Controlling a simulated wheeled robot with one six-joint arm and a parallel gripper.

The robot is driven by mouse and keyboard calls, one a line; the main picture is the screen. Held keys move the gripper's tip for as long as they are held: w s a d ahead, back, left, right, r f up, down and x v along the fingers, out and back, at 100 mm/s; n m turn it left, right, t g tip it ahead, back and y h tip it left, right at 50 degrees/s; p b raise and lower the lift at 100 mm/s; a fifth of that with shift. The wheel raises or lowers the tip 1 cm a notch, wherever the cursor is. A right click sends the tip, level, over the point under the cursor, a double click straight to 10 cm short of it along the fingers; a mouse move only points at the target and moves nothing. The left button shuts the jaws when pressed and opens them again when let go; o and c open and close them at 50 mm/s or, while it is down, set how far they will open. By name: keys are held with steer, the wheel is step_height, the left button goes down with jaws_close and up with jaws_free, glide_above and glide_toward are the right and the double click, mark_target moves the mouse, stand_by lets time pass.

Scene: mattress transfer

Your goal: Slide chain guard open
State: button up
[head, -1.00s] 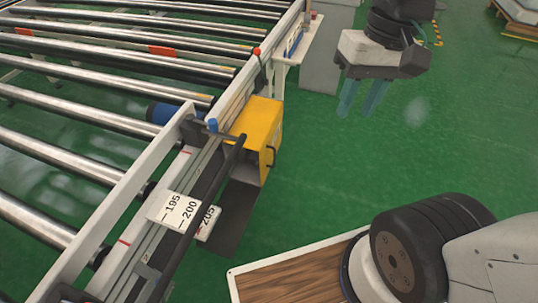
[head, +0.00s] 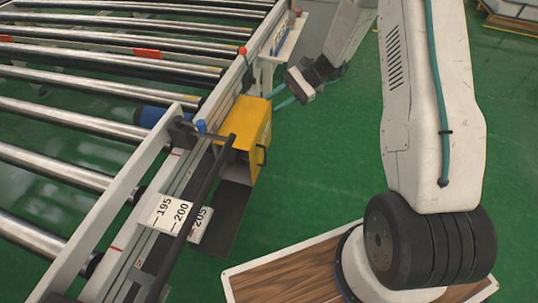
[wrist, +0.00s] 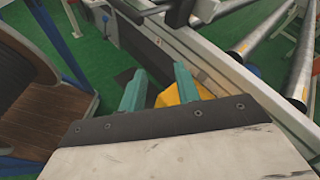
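The chain guard (head: 245,130) is a yellow box on the side of the conveyor frame, with a small dark handle (head: 262,155) on its right face. A dark opening shows below it. My gripper (head: 283,102) has teal fingers, partly hidden by my wrist, just right of the guard's upper end in the head view. In the wrist view my gripper (wrist: 158,84) is open, its two fingers apart with nothing held. Part of the yellow guard (wrist: 168,98) shows between and behind the fingers. I cannot tell whether they touch it.
Steel rollers (head: 110,95) fill the left side. A white scale plate (head: 172,214) reads 195, 200 and 205. A dark bar (head: 190,205) runs along the frame. A small white shelf (head: 290,38) stands beyond the guard. Green floor (head: 320,170) is open to the right.

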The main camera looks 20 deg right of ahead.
steer(key=d+f+m+t+y, duration=0.1)
steer(key=d+f+m+t, duration=0.3)
steer(key=f, duration=1.1)
steer(key=d+f+m+t+y, duration=0.15)
steer(key=f+m+t, duration=0.45)
steer(key=f, duration=1)
steer(key=w+a+m, duration=0.1)
steer(key=w+a, duration=0.3)
steer(key=a, duration=0.3)
steer(key=shift+g, duration=0.3)
steer(key=shift+c, duration=0.2)
jaws_close()
